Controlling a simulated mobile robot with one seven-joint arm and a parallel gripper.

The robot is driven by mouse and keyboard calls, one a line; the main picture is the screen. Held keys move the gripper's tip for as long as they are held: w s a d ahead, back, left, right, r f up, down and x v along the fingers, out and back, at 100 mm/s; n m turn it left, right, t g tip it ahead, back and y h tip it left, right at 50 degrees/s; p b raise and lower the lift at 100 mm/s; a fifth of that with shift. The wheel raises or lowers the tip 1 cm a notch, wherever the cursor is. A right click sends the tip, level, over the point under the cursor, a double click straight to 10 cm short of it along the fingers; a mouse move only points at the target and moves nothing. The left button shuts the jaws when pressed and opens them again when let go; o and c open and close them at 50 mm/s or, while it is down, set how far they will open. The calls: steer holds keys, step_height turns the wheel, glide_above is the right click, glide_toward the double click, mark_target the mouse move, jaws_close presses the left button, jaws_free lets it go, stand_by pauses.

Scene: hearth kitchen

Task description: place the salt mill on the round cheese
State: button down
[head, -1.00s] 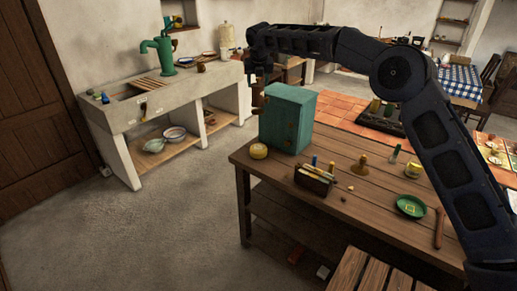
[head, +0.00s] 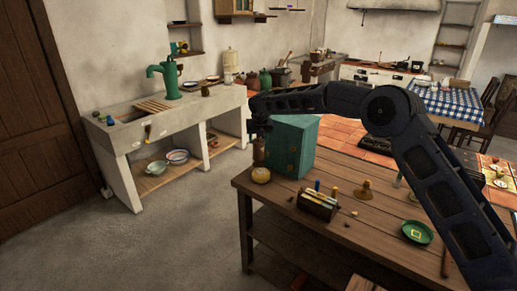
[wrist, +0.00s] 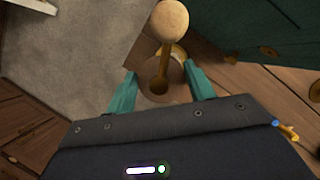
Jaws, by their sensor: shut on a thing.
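The salt mill, a brown wooden piece with a pale ball knob, hangs from my gripper in the head view (head: 258,153). In the wrist view its knob and stem (wrist: 170,20) stand between the teal fingers. My gripper (wrist: 160,74) is shut on it; in the head view the gripper (head: 259,128) points down. The round cheese (head: 261,175), small and yellow, lies on the near left corner of the wooden table, just below the mill. In the wrist view a yellow edge of the cheese (wrist: 180,50) shows behind the stem. Whether mill and cheese touch cannot be told.
A teal cabinet box (head: 292,146) stands right beside the cheese and close to my gripper. A wooden caddy (head: 317,205), a brass-coloured item (head: 366,190) and a green plate (head: 417,232) are further right on the table (head: 345,225). The table's left edge is near.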

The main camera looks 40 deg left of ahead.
mark_target(258, 147)
steer(key=shift+f, duration=2.4)
steer(key=c, duration=0.6)
jaws_free()
steer(key=shift+f, duration=0.15)
steer(key=shift+o, duration=0.2)
steer(key=v, duration=1.2)
